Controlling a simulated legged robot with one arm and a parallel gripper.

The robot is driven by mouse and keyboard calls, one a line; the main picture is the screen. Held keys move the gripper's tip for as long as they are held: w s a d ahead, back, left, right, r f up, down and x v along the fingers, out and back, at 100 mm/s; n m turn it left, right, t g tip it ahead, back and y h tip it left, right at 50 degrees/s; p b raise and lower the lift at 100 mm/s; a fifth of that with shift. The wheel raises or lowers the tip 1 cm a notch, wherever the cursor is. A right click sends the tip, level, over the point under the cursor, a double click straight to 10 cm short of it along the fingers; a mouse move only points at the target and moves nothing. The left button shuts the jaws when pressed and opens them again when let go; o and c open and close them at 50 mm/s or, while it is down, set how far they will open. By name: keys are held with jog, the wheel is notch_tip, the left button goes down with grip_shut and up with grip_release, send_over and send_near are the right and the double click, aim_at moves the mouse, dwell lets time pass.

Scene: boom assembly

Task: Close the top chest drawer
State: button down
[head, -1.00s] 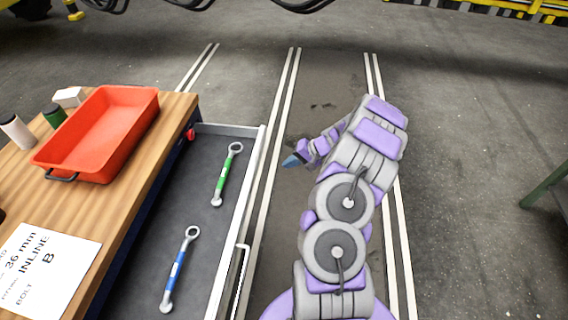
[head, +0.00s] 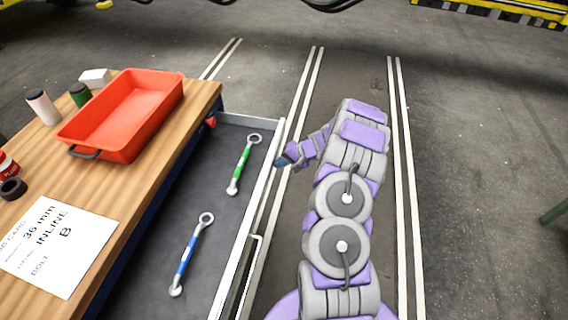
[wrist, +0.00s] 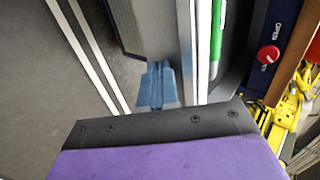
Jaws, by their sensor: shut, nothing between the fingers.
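The top chest drawer (head: 207,210) is pulled out to the right of the wooden-topped chest. A green wrench (head: 243,164) and a blue wrench (head: 190,255) lie inside it. The drawer's front panel (head: 272,165) is its right edge, with a pale handle (head: 243,278) nearer the camera. My gripper (head: 283,162) is shut and empty at the outer side of the front panel, level with the green wrench. In the wrist view, the blue fingertips (wrist: 158,86) are together beside the front panel (wrist: 187,50). I cannot tell whether they touch it.
On the wooden top (head: 150,190) are a red tray (head: 125,115), a printed card (head: 58,245), and small cans and boxes. A red knob (head: 211,121) is at the chest's far corner.

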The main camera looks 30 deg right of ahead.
jog(key=d, duration=0.1)
jog(key=b, duration=0.2)
send_near(208, 156)
jog(key=w+a+f, duration=0.1)
jog(key=w+a, duration=0.2)
jog(key=w+a+f, duration=0.1)
jog(key=w, duration=0.1)
jog(key=shift+a+f, duration=0.3)
jog(key=shift+a, duration=0.05)
jog(key=shift+w+r, duration=0.1)
jog(key=shift+r, duration=0.05)
jog(key=shift+a, duration=0.15)
